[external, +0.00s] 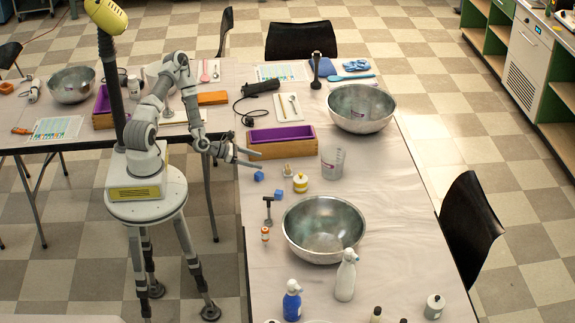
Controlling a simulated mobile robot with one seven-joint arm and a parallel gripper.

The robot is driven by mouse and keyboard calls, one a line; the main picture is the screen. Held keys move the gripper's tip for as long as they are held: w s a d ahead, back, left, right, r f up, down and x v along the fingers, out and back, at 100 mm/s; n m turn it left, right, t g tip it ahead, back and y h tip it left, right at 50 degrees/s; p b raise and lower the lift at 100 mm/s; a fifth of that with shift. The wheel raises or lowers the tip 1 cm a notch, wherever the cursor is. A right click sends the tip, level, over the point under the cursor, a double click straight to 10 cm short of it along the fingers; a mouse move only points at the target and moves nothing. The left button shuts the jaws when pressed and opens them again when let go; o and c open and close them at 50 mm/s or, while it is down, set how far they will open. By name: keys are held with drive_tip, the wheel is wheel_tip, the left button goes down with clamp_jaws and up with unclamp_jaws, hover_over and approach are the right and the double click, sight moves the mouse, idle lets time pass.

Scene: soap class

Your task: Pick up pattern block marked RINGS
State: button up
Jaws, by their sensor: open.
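Two small blue blocks lie near the left edge of the right-hand table in the external view. One blue block (259,176) is closer to my gripper, and the other blue block (278,195) lies a little to its right and nearer the camera. Any marking on them is too small to read, so I cannot tell which, if either, is marked RINGS. My gripper (257,158) is open and empty, its fingers pointing right. In the picture it appears just above the closer block and apart from it.
A wooden box with a purple lining (281,151) stands behind my gripper. A yellow-and-white jar (300,183), a clear beaker (332,163), a dark stamp-like tool (268,212) and a large metal bowl (325,229) stand around the blocks. Pump bottles (346,276) stand nearer the camera.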

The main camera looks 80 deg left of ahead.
sight(295, 174)
drive_tip(key=shift+w, duration=0.2)
drive_tip(key=b+x, duration=0.1)
drive_tip(key=x, duration=1.6)
drive_tip(key=shift+a, duration=0.2)
clamp_jaws()
